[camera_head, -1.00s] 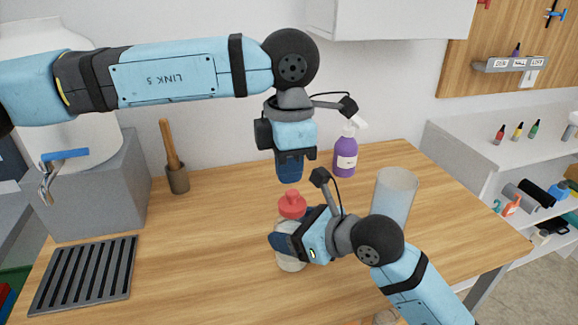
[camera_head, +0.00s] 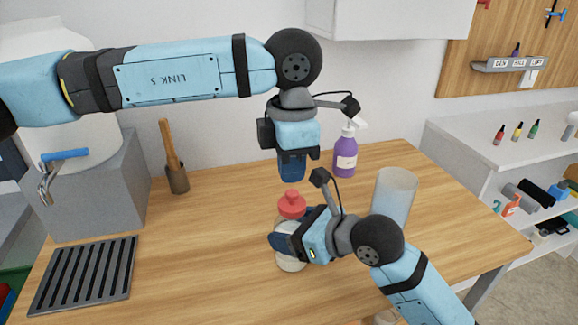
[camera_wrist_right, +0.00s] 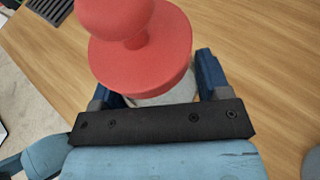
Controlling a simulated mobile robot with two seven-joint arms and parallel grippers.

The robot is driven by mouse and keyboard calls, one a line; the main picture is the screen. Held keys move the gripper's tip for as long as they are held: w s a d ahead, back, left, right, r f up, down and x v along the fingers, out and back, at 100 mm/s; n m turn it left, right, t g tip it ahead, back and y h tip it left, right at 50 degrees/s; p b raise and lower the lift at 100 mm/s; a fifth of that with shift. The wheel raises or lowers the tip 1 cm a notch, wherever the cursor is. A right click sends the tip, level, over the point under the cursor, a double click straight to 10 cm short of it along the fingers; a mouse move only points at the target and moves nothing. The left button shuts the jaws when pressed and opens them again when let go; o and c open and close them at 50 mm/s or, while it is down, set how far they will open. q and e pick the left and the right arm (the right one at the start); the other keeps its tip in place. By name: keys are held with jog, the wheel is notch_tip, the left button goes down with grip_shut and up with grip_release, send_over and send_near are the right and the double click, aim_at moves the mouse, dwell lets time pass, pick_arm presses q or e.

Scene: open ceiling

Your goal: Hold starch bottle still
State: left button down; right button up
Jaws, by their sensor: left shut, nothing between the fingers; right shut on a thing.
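The starch bottle stands upright on the wooden table, with a red cap (camera_head: 292,205) and a pale body (camera_head: 290,264). My right gripper (camera_head: 283,240) is shut around its body from the right, below the cap. In the right wrist view the red cap (camera_wrist_right: 140,45) fills the upper middle and hides most of the body between the blue fingers (camera_wrist_right: 160,88). My left gripper (camera_head: 291,180) points down above and just behind the red cap, shut and empty, apart from the bottle.
A purple spray bottle (camera_head: 345,157) and a clear cylinder (camera_head: 395,195) stand to the right. A wooden-handled tool in a holder (camera_head: 177,180), a black drain grate (camera_head: 85,274) and a tank with a tap (camera_head: 65,155) are at left. The table's left middle (camera_head: 205,240) is clear.

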pick_arm(q)
jog(key=shift+f, duration=1.25)
jog(key=shift+r, duration=0.1)
jog(key=shift+r, duration=2.95)
pick_arm(e)
jog(key=o, duration=1.2)
jog(key=shift+d, duration=0.1)
